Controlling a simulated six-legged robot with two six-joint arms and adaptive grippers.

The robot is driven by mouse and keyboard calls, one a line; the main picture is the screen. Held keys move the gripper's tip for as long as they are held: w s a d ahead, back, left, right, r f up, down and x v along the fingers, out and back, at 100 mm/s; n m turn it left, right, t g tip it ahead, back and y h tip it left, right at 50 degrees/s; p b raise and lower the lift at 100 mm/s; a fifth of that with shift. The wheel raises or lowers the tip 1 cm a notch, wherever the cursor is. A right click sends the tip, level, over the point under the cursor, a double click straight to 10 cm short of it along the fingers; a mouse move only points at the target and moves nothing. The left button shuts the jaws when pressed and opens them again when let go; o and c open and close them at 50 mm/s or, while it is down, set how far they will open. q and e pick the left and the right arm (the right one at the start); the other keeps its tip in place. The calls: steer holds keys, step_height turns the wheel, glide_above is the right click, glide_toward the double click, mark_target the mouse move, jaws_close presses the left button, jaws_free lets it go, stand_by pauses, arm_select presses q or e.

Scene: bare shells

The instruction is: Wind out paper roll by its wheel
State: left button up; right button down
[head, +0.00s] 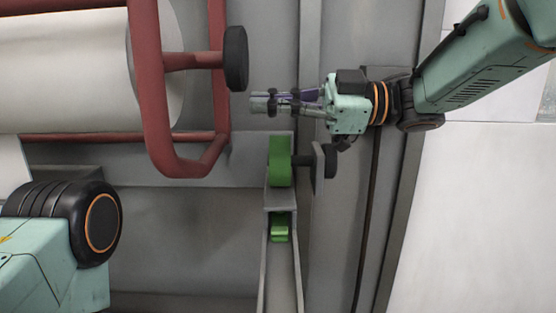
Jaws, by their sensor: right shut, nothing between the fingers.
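A large white paper roll (70,72) lies sideways at the upper left, partly cut off by the picture edge. Beside its right end is a dark red tubular frame (152,95). A black wheel (236,58) sits on a red stub at the right of this frame. My right gripper (258,103) comes in from the right and points left. Its fingers are shut and empty, a little below and right of the black wheel, apart from it in the picture. My left gripper is out of view; only a link of my left arm shows at the lower left.
A green part (280,162) with a black knob (329,160) stands on a grey upright bracket just below my right gripper. A smaller green block (280,228) sits lower in a grey channel (281,275). Grey panels and a dark cable lie to the right.

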steer(key=shift+s+a+r, duration=0.2)
steer(key=shift+a+r, duration=0.05)
steer(key=shift+a, duration=0.45)
steer(key=shift+d, duration=0.15)
steer(key=shift+w+r+p, duration=0.1)
steer(key=shift+w+p, duration=0.05)
steer(key=shift+p, duration=0.25)
steer(key=shift+w+r+p, duration=0.1)
steer(key=shift+w+p, duration=0.1)
steer(key=shift+p, duration=0.15)
steer(key=shift+w+r+p, duration=0.25)
steer(key=shift+w+p, duration=0.4)
steer(key=shift+p, duration=0.25)
steer(key=shift+w+r, duration=0.1)
steer(key=shift+w, duration=0.3)
steer(key=shift+w+r, duration=0.65)
